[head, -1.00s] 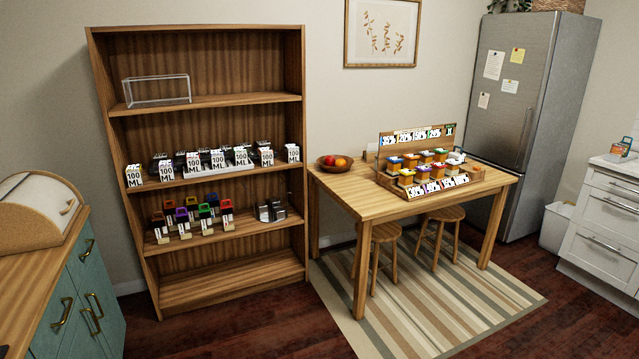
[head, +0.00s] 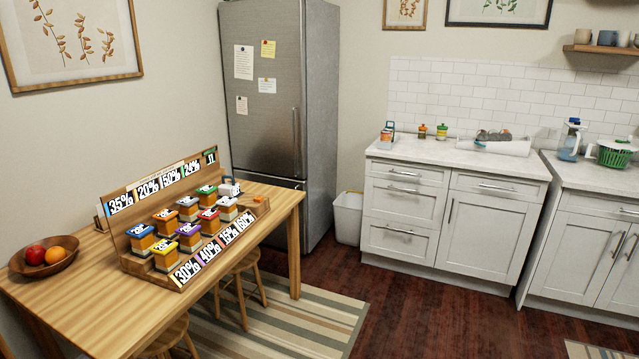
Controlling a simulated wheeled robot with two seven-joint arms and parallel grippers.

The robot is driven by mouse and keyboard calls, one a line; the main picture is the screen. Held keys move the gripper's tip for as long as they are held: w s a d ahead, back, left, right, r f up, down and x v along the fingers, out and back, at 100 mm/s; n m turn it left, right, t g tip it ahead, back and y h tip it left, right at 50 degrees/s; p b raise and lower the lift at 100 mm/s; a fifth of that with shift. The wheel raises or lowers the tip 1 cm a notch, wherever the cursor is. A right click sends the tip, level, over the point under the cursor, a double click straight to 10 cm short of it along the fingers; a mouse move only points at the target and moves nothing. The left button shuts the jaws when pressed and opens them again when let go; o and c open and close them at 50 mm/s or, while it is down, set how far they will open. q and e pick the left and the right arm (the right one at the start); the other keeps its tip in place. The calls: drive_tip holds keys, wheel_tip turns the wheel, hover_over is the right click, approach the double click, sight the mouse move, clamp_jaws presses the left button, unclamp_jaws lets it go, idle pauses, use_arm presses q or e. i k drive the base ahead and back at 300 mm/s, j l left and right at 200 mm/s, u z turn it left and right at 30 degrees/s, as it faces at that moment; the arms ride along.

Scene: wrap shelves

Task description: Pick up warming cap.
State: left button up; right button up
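I cannot tell for sure which thing is the warming cap. On the wooden table (head: 70,300), a wooden rack (head: 115,228) holds several small jars with coloured lids, among percent labels. A white-topped item (head: 229,188) stands at the rack's far right end. On the white counter (head: 400,150) are a small clear container (head: 387,136), an orange-lidded jar (head: 422,131) and a green-lidded jar (head: 442,131). Several small grey rounded items (head: 493,135) lie by a white roll or cloth (head: 505,149); they are too small to make out. Neither of my grippers is in view.
A fruit bowl (head: 45,256) sits on the table's left. Stools stand under the table. A fridge (head: 270,120) and a white bin (head: 348,217) stand beyond it. The dark floor before the cabinets is clear.

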sight(232, 189)
drive_tip(key=i+l, duration=0.15)
drive_tip(key=i, duration=0.35)
drive_tip(key=i+l+z, duration=0.1)
drive_tip(key=i, duration=0.35)
drive_tip(key=i+l, duration=0.25)
drive_tip(key=i, duration=0.25)
